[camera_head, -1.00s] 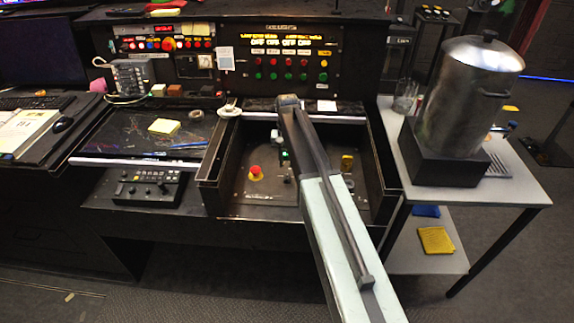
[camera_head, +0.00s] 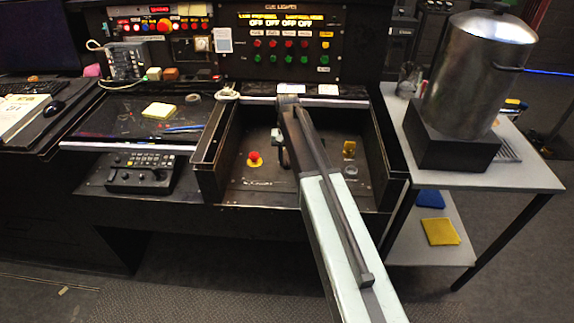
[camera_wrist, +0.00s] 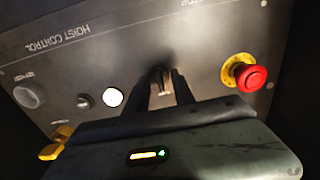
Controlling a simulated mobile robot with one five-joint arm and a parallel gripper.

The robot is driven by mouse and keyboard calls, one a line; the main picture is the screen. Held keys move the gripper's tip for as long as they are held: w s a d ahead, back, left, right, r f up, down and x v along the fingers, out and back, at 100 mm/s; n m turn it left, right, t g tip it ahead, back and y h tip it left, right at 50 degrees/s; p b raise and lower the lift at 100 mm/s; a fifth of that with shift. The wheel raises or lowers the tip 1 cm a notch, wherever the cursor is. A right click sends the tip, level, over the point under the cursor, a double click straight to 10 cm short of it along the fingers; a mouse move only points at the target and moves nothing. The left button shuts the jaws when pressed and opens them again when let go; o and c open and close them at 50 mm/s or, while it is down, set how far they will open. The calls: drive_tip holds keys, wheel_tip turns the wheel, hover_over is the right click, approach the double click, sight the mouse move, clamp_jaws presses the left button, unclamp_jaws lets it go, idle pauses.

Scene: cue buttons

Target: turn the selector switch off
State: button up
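The hoist control panel (camera_wrist: 110,50) fills the wrist view, its lettering upside down. My gripper (camera_wrist: 163,80) points at its middle, with its two dark fingers apart. A small pale part shows between the fingertips; it may be the selector switch, but the fingers and shadow hide most of it. I cannot tell whether the fingers touch it. In the head view my gripper (camera_head: 283,157) is low in the open console bay, right of the red button (camera_head: 254,158). That red button also shows in the wrist view (camera_wrist: 250,77).
Left of my fingers in the wrist view are a lit white button (camera_wrist: 112,97), a small dark knob (camera_wrist: 83,101), a grey knob (camera_wrist: 29,96) and a yellow control (camera_wrist: 57,143). Dark bay walls (camera_head: 213,150) surround the panel. A metal urn (camera_head: 474,80) stands right.

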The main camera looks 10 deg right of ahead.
clamp_jaws()
drive_tip(key=n, duration=0.4)
drive_tip(key=shift+n, duration=2.3)
unclamp_jaws()
